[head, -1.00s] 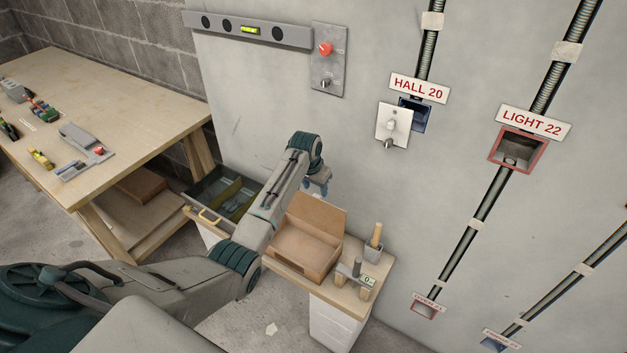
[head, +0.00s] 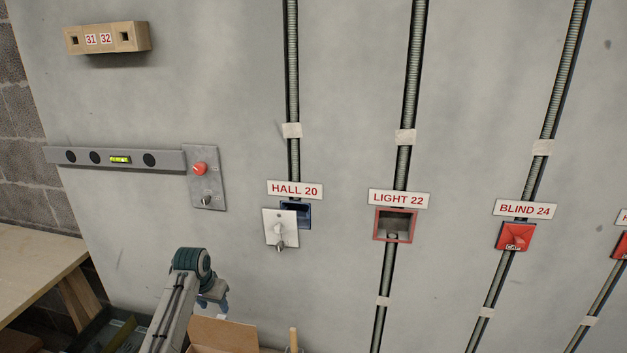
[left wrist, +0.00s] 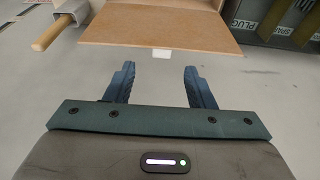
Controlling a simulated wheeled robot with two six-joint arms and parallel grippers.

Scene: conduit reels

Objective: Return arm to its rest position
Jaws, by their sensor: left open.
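My left arm rises from the bottom of the head view. Its left gripper (head: 217,303) points down near the wall, above an open cardboard box (head: 222,336). In the left wrist view the left gripper (left wrist: 160,85) has its two blue fingers apart with nothing between them. The cardboard box (left wrist: 160,40) lies beyond the fingertips there, apart from them. My right gripper is in neither view.
The wall carries conduits, a HALL 20 box (head: 296,214) with a plate hanging at it, an open red LIGHT 22 box (head: 394,226) and a capped BLIND 24 box (head: 515,237). A wooden handle (head: 293,340) stands beside the cardboard box. A workbench (head: 35,265) is at left.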

